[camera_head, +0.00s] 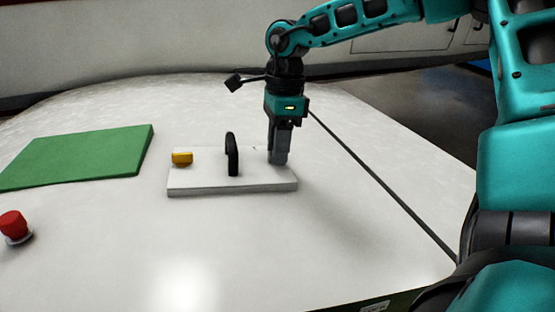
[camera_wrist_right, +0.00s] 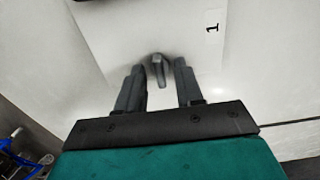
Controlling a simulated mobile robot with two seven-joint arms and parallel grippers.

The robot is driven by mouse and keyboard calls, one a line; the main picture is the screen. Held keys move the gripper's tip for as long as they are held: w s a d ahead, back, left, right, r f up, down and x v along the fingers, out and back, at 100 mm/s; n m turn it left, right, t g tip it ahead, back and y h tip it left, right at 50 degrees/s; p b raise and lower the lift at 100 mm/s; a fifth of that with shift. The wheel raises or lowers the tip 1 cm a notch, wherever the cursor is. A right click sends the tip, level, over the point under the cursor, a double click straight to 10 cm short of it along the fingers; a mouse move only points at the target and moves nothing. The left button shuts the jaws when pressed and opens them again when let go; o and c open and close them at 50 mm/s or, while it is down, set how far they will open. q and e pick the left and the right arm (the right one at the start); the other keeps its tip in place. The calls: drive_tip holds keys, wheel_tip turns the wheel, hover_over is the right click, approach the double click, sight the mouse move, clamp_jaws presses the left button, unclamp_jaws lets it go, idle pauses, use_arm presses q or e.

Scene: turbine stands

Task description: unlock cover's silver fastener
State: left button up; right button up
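The cover is a flat white block (camera_head: 235,188) on the rounded table, with a black upright handle (camera_head: 232,155) in its middle and a yellow fastener (camera_head: 182,158) at its left end. My right gripper (camera_head: 279,160) points down over the cover's right end. In the right wrist view the silver fastener (camera_wrist_right: 158,70) stands between the tips of my open right gripper (camera_wrist_right: 158,78), with gaps visible on both sides. In the head view that fastener is hidden by the gripper's fingers. My left gripper is in neither view.
A green panel (camera_head: 80,156) lies on the table (camera_head: 330,240) to the left. A red button (camera_head: 13,225) is at the left edge. A dark seam runs along the table right of the cover. The table in front of the cover is clear.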

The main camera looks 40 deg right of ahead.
drive_tip(key=shift+f, duration=0.1)
idle(0.5)
drive_tip(key=shift+c, duration=0.2)
clamp_jaws()
